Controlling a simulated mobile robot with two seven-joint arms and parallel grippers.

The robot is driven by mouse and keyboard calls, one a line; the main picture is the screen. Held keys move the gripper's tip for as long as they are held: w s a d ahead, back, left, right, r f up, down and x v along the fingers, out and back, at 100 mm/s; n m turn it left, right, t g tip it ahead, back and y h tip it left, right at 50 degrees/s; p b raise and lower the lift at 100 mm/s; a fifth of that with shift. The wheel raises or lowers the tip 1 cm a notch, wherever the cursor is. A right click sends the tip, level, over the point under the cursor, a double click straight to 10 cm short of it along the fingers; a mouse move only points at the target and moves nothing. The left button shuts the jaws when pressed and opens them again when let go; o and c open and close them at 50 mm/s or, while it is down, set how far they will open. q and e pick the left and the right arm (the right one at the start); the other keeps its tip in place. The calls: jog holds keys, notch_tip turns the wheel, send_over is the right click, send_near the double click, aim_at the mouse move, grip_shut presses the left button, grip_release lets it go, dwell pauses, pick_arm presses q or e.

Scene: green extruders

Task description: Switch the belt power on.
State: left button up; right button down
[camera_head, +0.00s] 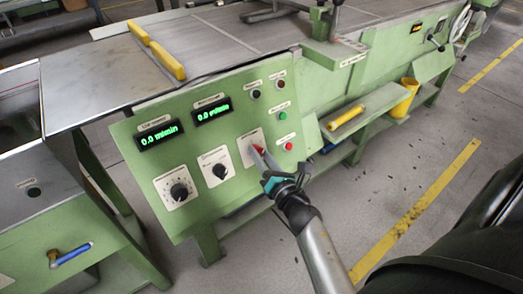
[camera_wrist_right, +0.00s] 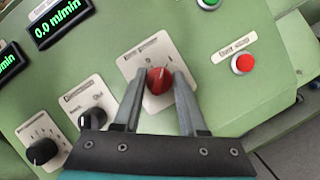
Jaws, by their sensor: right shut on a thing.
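The red rotary switch (camera_head: 258,149) sits on a pale plate on the green control panel (camera_head: 233,205). It also shows in the right wrist view (camera_wrist_right: 158,80), with marks above it; I cannot tell clearly which mark it points to. My right gripper (camera_head: 262,152) reaches the panel from the lower right. Its two fingers, also seen in the right wrist view (camera_wrist_right: 158,72), stand on either side of the red switch and are shut on it. Two green-lit displays on the panel (camera_head: 159,134) (camera_head: 212,110) read 0.0. My left gripper is not in view.
Two black knobs (camera_head: 179,192) (camera_head: 219,171) lie left of the switch. A green button (camera_head: 282,116) and a red button (camera_head: 289,146) are to its right. Open floor lies in front.

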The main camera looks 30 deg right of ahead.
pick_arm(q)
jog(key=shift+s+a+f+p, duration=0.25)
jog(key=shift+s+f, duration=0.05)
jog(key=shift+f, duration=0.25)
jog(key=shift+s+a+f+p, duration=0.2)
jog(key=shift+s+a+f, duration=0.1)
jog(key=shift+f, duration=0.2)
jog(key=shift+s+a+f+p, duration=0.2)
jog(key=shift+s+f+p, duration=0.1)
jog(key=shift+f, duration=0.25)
pick_arm(e)
jog(key=shift+m+g+h, duration=0.5)
jog(key=shift+m+h, duration=0.2)
jog(key=shift+m, duration=1)
jog(key=shift+c, duration=2.3)
grip_release()
